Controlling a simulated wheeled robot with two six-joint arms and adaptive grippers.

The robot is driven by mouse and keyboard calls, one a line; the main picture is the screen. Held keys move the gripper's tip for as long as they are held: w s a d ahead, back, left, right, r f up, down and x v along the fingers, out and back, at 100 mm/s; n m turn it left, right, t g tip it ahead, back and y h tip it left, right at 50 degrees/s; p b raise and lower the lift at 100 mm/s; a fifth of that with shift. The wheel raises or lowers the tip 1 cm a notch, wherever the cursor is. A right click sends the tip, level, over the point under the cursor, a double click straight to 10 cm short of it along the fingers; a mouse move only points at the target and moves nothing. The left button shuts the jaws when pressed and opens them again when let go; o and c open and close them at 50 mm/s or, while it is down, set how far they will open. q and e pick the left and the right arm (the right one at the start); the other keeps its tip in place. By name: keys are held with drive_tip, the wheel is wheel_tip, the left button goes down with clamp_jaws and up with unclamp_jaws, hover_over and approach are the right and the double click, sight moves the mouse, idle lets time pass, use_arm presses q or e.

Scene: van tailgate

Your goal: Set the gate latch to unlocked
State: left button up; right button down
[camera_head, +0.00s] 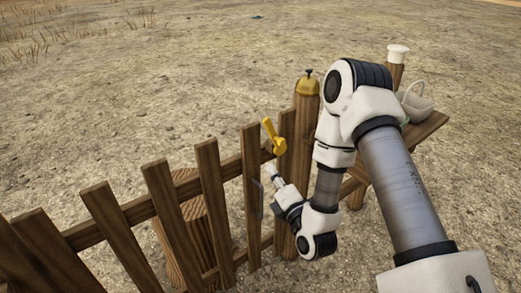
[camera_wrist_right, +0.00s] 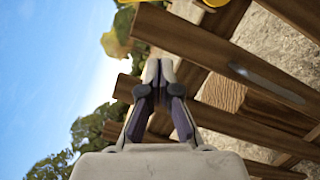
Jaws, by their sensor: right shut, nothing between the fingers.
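The yellow gate latch (camera_head: 273,136) is on the upper part of the wooden gate (camera_head: 209,170), beside the gate post. Its lever points up and slightly left from a round hub. In the right wrist view, yellow parts of the latch (camera_wrist_right: 213,3) show at the top edge, mostly cut off. My right gripper (camera_head: 269,170) is just below the latch, apart from it, with its fingers pointing up and left. It is shut and empty, and its closed fingertips (camera_wrist_right: 158,70) show in the wrist view. My left gripper is not in view.
A wooden post with a golden cap (camera_head: 308,86) stands right of the latch, close to my right arm. A grey handle (camera_head: 258,198) is on the gate near the gripper. A pale basket (camera_head: 416,103) sits on a wooden shelf at right. Open ground lies behind the fence.

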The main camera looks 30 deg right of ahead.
sight(269, 133)
drive_tip(key=w, duration=0.2)
drive_tip(key=w+r, duration=0.1)
drive_tip(key=w, duration=0.5)
drive_tip(key=shift+w+d+r, duration=0.2)
drive_tip(key=shift+d+r, duration=0.05)
drive_tip(key=shift+d, duration=0.1)
drive_tip(key=d, duration=0.1)
drive_tip(key=d+r+p, duration=0.1)
drive_tip(key=d, duration=0.1)
drive_tip(key=shift+w+d+r, duration=0.15)
drive_tip(key=shift+d+r, duration=0.2)
drive_tip(key=shift+r, duration=0.05)
drive_tip(key=shift+w+f, duration=0.1)
drive_tip(key=shift+a, duration=0.1)
drive_tip(key=d+r+p, duration=0.1)
drive_tip(key=p, duration=0.1)
drive_tip(key=shift+d+r+m+p, duration=0.15)
drive_tip(key=shift+m+p, duration=0.15)
drive_tip(key=shift+p, duration=0.05)
drive_tip(key=shift+d, duration=0.15)
drive_tip(key=shift+f, duration=0.2)
